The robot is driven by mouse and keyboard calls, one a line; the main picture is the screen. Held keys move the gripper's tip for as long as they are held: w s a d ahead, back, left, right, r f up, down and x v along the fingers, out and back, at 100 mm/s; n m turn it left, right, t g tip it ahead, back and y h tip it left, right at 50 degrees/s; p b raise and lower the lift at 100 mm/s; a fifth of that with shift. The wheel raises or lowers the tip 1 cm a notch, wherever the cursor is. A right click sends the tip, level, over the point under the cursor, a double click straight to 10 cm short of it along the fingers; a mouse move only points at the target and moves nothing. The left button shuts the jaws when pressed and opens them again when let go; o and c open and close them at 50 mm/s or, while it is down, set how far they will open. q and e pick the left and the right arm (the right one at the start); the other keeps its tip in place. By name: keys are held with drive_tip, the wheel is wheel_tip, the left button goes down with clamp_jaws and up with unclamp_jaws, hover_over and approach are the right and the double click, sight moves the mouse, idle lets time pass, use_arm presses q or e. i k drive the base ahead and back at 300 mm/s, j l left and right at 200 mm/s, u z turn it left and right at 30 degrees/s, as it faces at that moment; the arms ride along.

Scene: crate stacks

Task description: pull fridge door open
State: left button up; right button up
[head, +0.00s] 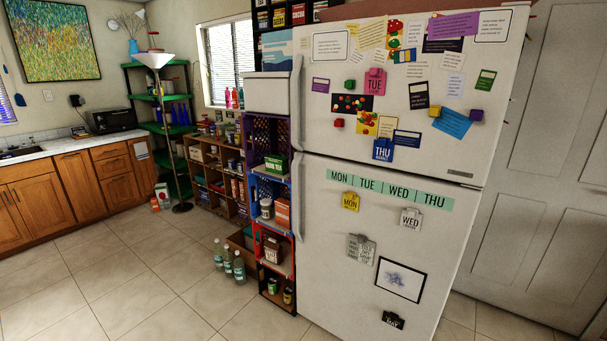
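The white fridge (400,170) stands right of centre in the head view, its front covered with magnets and papers. Its upper door (330,125) and larger lower door (330,270) both look closed, with a dark seam between them. The upper door handle (296,105) and the lower door handle (299,198) are white vertical bars on the left edges of the doors. Neither of my grippers shows in the head view, and nothing is seen touching the handles.
A stack of coloured crates (268,190) holding goods stands close to the fridge's left side. Glass bottles (228,262) stand on the floor beside it. Tiled floor (130,275) is clear at left, before wooden cabinets (75,180). A white panelled door (545,170) is at right.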

sight(412, 275)
drive_tip(key=i+z, duration=0.2)
drive_tip(key=i, duration=0.2)
drive_tip(key=i+j+z, duration=0.2)
drive_tip(key=i, duration=0.2)
drive_tip(key=i+j+z, duration=0.2)
drive_tip(key=i, duration=0.2)
